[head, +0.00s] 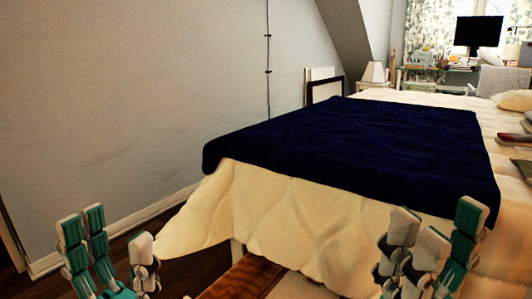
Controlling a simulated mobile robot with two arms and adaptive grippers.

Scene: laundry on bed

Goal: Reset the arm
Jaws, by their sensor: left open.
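My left gripper (112,236) is at the lower left of the head view, with its teal-padded fingers pointing up and spread apart. It holds nothing. My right gripper (444,232) is at the lower right, in front of the near side of the bed. Its fingers also point up, with a gap between them, and nothing shows in them. The lower parts of both grippers are cut off by the bottom edge of the view.
A bed with a cream quilt (290,215) fills the middle and right. A dark blue blanket (350,145) lies across it. A grey wall (130,100) stands at the left. Several folded things (515,137) lie at the right edge. A wooden floor strip (185,240) shows beside the bed.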

